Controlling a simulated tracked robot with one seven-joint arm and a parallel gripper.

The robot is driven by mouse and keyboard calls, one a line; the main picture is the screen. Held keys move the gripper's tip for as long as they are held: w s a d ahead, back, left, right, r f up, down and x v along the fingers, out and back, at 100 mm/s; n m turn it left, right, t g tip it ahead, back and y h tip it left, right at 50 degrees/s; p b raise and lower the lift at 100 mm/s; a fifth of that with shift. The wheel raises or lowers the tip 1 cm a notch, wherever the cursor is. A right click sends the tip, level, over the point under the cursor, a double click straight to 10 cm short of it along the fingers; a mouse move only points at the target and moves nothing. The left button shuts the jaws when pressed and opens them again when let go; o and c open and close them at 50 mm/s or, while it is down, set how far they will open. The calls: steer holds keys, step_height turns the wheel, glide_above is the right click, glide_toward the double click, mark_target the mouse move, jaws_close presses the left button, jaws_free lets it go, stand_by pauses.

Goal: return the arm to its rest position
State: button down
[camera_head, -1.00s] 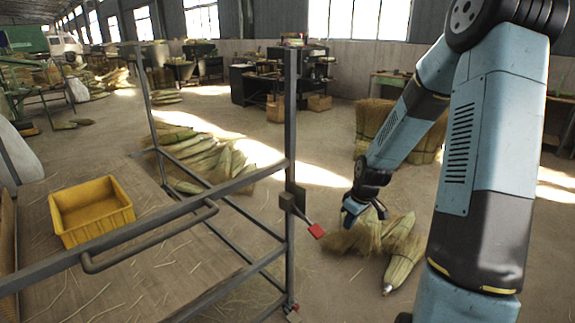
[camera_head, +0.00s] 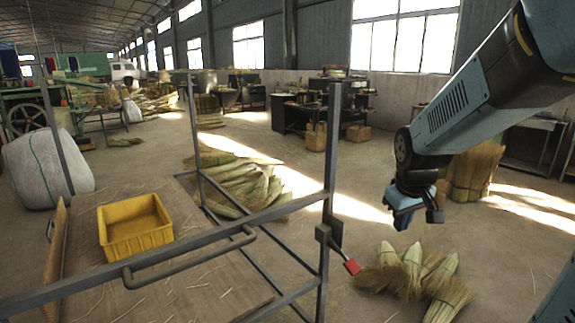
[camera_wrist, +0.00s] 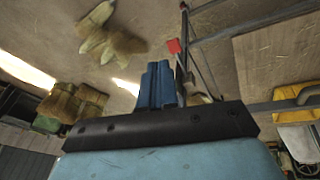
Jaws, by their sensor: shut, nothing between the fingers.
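My gripper (camera_head: 404,220) hangs from my bent arm on the right of the head view. Its blue fingers point down, above the floor and right of the metal cart. In the wrist view its fingers (camera_wrist: 160,84) are together with nothing between them. Several broom heads (camera_head: 412,270) lie on the floor below and apart from it. They also show at the upper left of the wrist view (camera_wrist: 108,36).
The metal-framed cart (camera_head: 331,190) stands at front left, with a yellow bin (camera_head: 135,225) on its deck and a red-tipped lever (camera_head: 352,267) on its post. Broom bundles (camera_head: 473,170) stand behind my arm. More bundles (camera_head: 240,182) lie beyond the cart. Open floor lies between.

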steer(key=s+a+r+m+t, duration=0.1)
steer(key=s+r, duration=0.3)
steer(key=s, duration=0.3)
steer(key=s+a+r+m+t+y, duration=0.1)
steer(key=s+r+m, duration=0.1)
steer(key=s+r, duration=0.3)
steer(key=s, duration=0.2)
steer(key=shift+s+a, duration=0.3)
steer(key=shift+s, duration=0.1)
